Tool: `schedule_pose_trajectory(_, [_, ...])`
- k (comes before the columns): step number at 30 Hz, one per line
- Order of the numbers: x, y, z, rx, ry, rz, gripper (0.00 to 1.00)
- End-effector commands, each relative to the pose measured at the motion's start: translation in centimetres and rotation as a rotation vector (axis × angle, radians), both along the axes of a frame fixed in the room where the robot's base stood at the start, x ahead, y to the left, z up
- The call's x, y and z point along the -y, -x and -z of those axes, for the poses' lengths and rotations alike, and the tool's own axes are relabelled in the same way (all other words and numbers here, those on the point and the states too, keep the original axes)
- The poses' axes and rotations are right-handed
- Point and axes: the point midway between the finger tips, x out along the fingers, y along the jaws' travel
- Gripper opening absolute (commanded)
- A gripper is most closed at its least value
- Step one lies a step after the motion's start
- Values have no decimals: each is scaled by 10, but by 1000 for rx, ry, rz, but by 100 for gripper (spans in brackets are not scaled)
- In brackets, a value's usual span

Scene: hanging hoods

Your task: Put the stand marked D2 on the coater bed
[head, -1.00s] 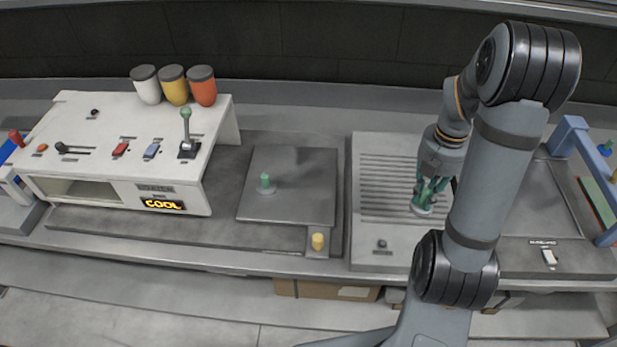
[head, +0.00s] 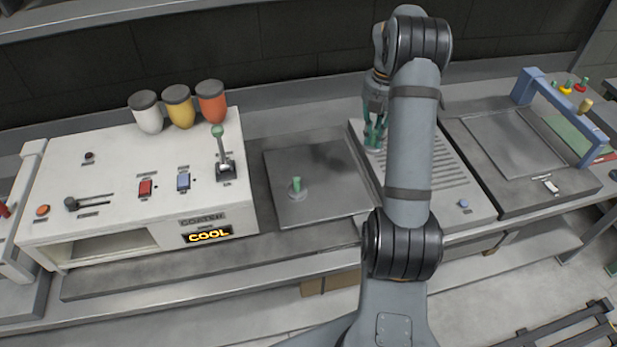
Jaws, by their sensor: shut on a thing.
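My gripper (head: 375,135) is at the back left corner of the slotted plate, with its fingers closed on a green stand that they mostly cover. I cannot read a mark on it, nor tell whether its base touches the plate. Another small stand with a green post (head: 296,186) and a pale round base stands upright on the dark, flat bed (head: 325,165) beside the coater. Its mark is too small to read. The white coater (head: 120,185) stands at the left, with a sign reading COOL.
The slotted plate (head: 450,185) lies right of the bed, partly behind my arm. A blue frame (head: 565,115) and a tray with several coloured pegs are at the far right. Three lidded jars (head: 178,106) stand at the coater's back. The bed is clear around its stand.

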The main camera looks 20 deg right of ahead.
Motion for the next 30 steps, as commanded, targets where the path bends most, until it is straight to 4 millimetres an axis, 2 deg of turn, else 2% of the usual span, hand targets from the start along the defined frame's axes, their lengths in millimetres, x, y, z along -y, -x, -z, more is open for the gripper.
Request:
schedule_pose_trajectory(4, [-20, -5, 11, -2, -2, -31, 0])
schedule_pose_trajectory(9, [-60, -19, 34, -4, -2, -34, 0])
schedule_pose_trajectory(15, [-95, -33, 58, -2, -1, -27, 0])
schedule_pose_trajectory(23, [-109, -38, 75, -3, 0, -25, 0])
schedule_pose_trajectory(30, [-109, -38, 105, -2, -1, -25, 0])
